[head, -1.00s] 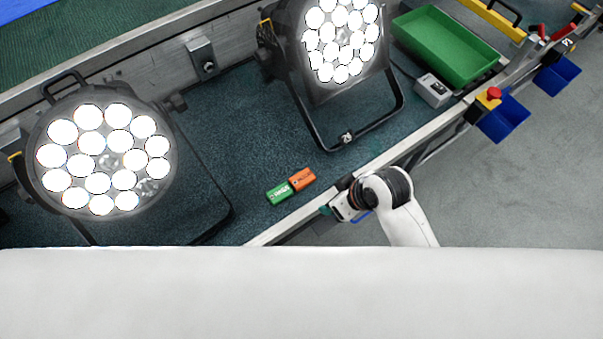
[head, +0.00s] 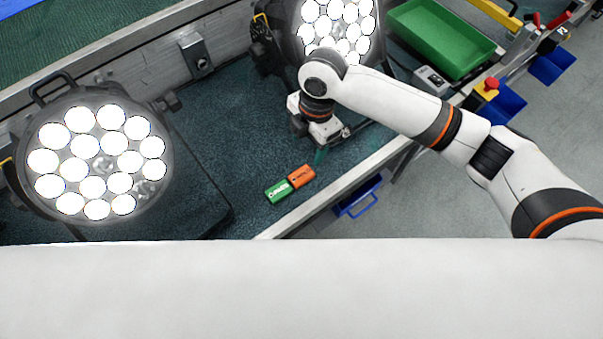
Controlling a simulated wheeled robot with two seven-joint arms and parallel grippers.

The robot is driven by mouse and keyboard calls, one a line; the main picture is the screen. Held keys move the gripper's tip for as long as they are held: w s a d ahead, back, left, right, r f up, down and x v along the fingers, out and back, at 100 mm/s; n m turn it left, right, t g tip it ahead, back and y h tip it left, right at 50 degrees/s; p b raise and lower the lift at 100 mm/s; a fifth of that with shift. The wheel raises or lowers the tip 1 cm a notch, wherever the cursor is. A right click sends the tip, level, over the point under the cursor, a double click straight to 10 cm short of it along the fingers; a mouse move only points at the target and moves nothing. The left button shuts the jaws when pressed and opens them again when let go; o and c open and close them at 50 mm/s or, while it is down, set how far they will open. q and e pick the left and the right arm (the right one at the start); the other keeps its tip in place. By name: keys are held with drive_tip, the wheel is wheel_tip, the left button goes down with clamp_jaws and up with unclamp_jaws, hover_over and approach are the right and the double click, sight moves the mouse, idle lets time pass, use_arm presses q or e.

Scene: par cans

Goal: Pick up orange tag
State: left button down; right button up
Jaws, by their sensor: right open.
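The orange tag (head: 301,176) is a small block with dark markings, lying on the dark teal table surface. A green tag (head: 278,191) lies right beside it, at its lower left. My right gripper (head: 318,156) is over the table, a little above and to the right of the orange tag in the picture. It points down, open and empty, its fingers partly hidden by the wrist. My left gripper is out of view.
One lit par can (head: 97,160) stands at left, another (head: 336,28) at top, partly behind my right arm. A green tray (head: 440,38) and a grey box with a switch (head: 432,80) are upper right. Blue bins (head: 503,104) hang outside the metal rim.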

sight(302, 175)
drive_tip(key=f, duration=0.4)
drive_tip(key=a+f+p, duration=0.1)
drive_tip(key=f, duration=0.2)
drive_tip(key=s+f, duration=0.1)
drive_tip(key=f, duration=0.3)
drive_tip(key=shift+a+f, duration=0.15)
drive_tip(key=shift+f, duration=0.2)
drive_tip(key=c, duration=1.1)
